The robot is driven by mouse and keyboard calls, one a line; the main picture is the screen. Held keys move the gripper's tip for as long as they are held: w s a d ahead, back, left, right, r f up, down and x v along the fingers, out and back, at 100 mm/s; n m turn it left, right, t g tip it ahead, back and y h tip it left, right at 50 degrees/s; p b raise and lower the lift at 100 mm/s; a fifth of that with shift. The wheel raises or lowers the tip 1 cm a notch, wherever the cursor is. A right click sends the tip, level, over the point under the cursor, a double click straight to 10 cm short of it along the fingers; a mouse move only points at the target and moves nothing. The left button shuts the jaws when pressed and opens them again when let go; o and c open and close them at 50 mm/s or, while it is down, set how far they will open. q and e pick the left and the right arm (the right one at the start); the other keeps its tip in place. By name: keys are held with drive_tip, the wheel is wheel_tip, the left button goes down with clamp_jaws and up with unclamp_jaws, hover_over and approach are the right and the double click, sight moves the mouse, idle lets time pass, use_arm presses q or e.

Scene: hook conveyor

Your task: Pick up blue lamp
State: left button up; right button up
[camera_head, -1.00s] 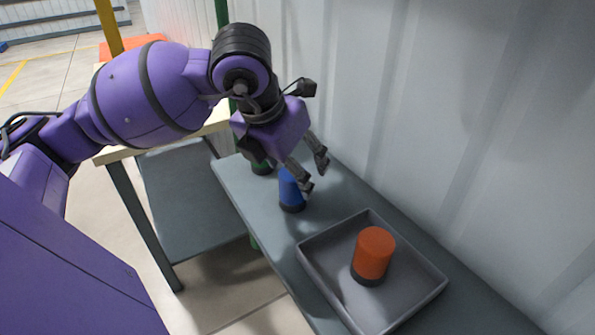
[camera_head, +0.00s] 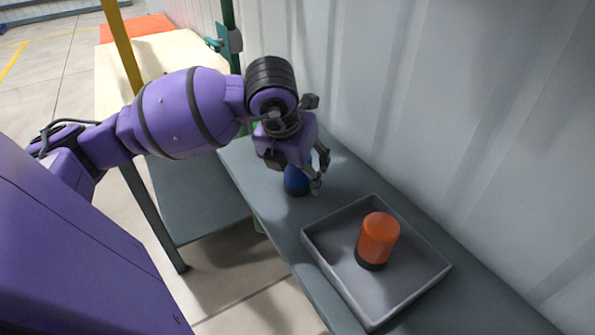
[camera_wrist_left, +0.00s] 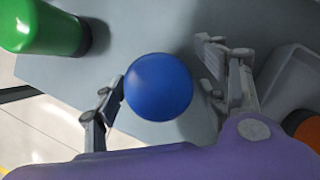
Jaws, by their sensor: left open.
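The blue lamp (camera_head: 296,184) stands upright on the grey shelf, partly hidden behind my left gripper in the head view. In the left wrist view the blue lamp (camera_wrist_left: 158,87) shows its round top between the two fingers. My left gripper (camera_head: 319,176) is open above and around the lamp, with one finger on either side. In the left wrist view the left finger of the gripper (camera_wrist_left: 168,98) is close to the lamp's edge, and the right finger is farther off. Whether the left finger touches cannot be told. My right gripper is not in view.
A grey tray (camera_head: 425,246) holding an orange lamp (camera_head: 378,238) sits to the right on the shelf (camera_head: 262,193). A green lamp (camera_wrist_left: 45,28) stands beside the blue one. A corrugated wall (camera_head: 430,100) rises behind the shelf.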

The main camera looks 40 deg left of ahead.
use_arm(q)
drive_tip(key=shift+c, duration=0.4)
drive_tip(key=c, duration=1.1)
drive_tip(key=shift+c, duration=0.5)
drive_tip(key=shift+r, duration=0.15)
